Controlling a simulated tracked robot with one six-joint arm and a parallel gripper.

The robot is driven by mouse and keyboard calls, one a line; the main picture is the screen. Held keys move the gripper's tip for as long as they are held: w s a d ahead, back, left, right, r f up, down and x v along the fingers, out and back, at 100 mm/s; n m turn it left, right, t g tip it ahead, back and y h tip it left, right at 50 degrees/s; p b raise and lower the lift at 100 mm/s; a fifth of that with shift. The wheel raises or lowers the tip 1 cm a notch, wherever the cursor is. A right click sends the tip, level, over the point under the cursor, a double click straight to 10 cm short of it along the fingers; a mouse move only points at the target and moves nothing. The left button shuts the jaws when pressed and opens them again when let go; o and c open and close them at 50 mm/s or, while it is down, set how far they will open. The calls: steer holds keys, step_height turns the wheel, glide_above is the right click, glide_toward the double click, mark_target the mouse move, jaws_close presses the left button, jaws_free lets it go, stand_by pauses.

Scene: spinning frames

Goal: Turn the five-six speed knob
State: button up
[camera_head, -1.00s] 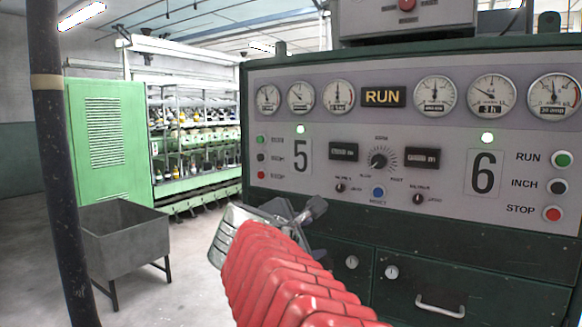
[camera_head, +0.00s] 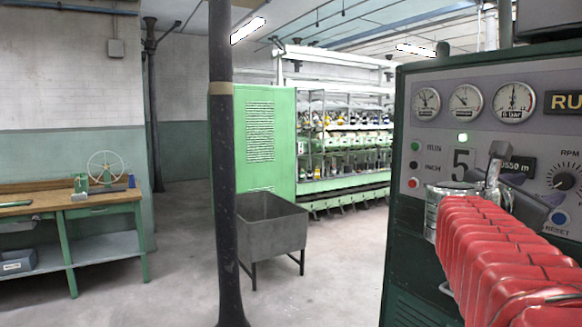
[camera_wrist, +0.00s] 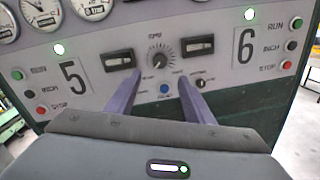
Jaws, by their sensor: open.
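The five-six speed knob (camera_wrist: 158,60) is a black round knob with a pointer and a ring of scale marks, under an RPM label between the 5 and the 6 on the grey panel. It also shows near the right edge in the head view (camera_head: 564,182). My gripper (camera_wrist: 158,78) is open and empty, its two purple-grey fingers pointing at the panel. In the wrist view the knob appears between and slightly above the fingertips, and nothing seems to touch it. In the head view my gripper is in front of the panel and hides part of it around the 5.
A blue reset button (camera_wrist: 164,89) sits below the knob, with small selector knobs beside it. Dark displays (camera_wrist: 118,61) flank the knob. Left of the panel are a dark pole (camera_head: 222,170), a metal bin (camera_head: 275,228) and a workbench (camera_head: 100,208). Open floor lies between them.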

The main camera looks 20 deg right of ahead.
mark_target(562, 182)
steer(key=d, duration=0.9)
steer(key=w+d, duration=0.1)
steer(key=d, duration=0.3)
steer(key=shift+d, duration=0.15)
